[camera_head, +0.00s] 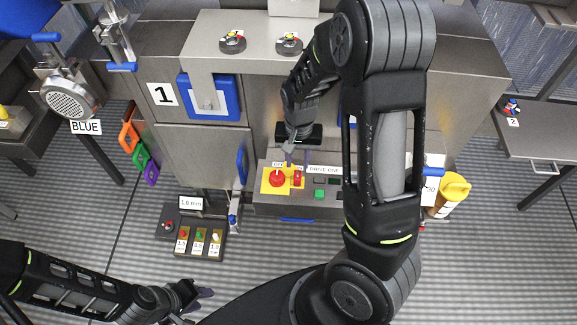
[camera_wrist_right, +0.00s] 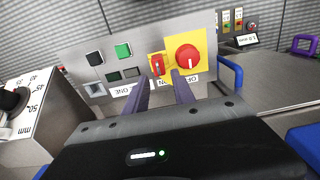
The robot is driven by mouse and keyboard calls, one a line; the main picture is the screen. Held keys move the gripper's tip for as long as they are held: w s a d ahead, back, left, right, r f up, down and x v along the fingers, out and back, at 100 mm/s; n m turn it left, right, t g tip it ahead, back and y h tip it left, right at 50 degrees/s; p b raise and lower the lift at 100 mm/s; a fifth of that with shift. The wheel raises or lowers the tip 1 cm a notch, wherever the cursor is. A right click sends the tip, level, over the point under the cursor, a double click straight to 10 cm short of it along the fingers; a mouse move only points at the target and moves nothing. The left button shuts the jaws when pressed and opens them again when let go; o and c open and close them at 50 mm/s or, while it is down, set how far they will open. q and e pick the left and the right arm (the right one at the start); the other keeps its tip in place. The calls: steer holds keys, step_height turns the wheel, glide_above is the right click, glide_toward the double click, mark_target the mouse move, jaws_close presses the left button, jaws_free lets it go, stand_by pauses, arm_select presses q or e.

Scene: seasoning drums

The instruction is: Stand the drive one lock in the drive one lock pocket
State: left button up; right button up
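A small red block, which looks like the drive one lock (camera_head: 298,178), sits at the right edge of the yellow plate on the grey DRIVE ONE panel (camera_head: 265,208). In the right wrist view the lock (camera_wrist_right: 157,65) shows beside the round red knob (camera_wrist_right: 187,57). My right gripper (camera_head: 297,163) is over the panel. Its two purple fingers are apart, with the lock beyond and between their tips (camera_wrist_right: 161,76); I cannot tell whether they touch it. My left gripper (camera_head: 197,295) is low at the left, away from the panel; its finger opening is unclear. I cannot identify the lock pocket for certain.
The panel also carries a green button (camera_wrist_right: 123,50), a black button (camera_wrist_right: 95,58) and dark squares. A small box (camera_head: 185,240) with coloured tags stands left of it, and a yellow container (camera_head: 452,190) right. My right arm hides part of the machine.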

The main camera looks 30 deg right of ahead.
mark_target(298, 174)
steer(key=shift+s, duration=0.3)
steer(key=shift+w+f, duration=0.1)
steer(key=shift+f, duration=1.25)
step_height(298, 174, down, 5)
steer(key=shift+f, duration=0.1)
jaws_close()
